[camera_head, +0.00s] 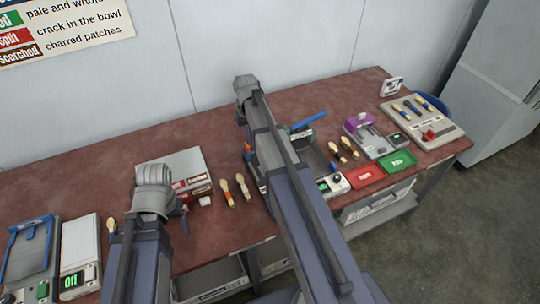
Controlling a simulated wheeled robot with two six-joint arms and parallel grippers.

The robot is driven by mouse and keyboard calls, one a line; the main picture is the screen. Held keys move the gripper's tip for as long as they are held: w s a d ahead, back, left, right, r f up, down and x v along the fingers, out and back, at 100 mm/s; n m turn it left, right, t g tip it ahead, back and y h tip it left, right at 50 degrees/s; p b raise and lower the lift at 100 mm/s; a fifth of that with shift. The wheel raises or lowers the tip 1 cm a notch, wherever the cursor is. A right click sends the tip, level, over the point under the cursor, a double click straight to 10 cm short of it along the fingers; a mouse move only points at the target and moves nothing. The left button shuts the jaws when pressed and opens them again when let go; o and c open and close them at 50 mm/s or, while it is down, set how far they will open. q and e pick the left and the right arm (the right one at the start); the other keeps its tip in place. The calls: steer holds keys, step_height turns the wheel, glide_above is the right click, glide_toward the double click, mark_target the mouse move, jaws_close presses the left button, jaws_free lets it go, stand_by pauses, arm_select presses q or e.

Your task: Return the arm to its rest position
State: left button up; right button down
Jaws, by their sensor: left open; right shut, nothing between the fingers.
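My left arm (150,205) comes up from the bottom left and ends in a grey joint over the table's front part. My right arm (290,190) rises from the bottom middle to a grey joint above the table's back part. Neither gripper can be made out; both appear hidden behind the arm links or outside the picture. Neither arm visibly carries anything. The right arm covers part of the press with a blue lever (309,120). Two wooden spoons (227,192) (243,187) lie between the arms.
The red-brown table (90,175) runs across the view. A box with labelled slots (188,172) stands behind my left arm. A blue tray (32,250) and scale (78,255) stand at left. Red (364,175) and green (397,162) trays and a spoon board (422,122) lie at right.

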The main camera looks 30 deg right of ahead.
steer(key=s+a+n+h, duration=0.1)
steer(key=s+a+n, duration=0.3)
steer(key=s+a, duration=1.7)
steer(key=shift+s+a, duration=0.25)
steer(key=shift+s, duration=0.4)
stand_by(1.1)
